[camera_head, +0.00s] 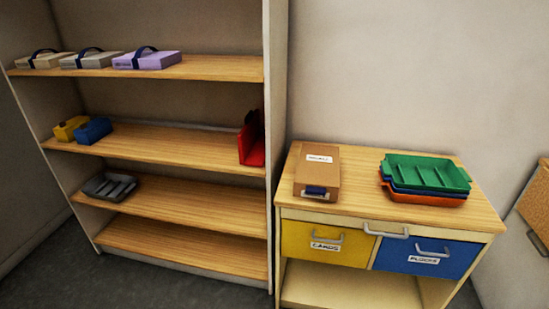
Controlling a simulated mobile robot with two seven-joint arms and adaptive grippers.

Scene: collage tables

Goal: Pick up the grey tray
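The grey tray (110,186) is dark grey with raised dividers. It lies on a lower shelf of the open bookcase, at the shelf's left end. The shelf above it leaves its top side in view. Neither of my grippers shows in the head view, so their state is hidden.
The bookcase (180,206) also holds flat handled cases (147,60), a yellow block (70,129), a blue block (94,131) and a red item (252,140). A cabinet (352,206) at right bears a brown box (318,170) and stacked trays (428,172). Grey floor shows at lower left.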

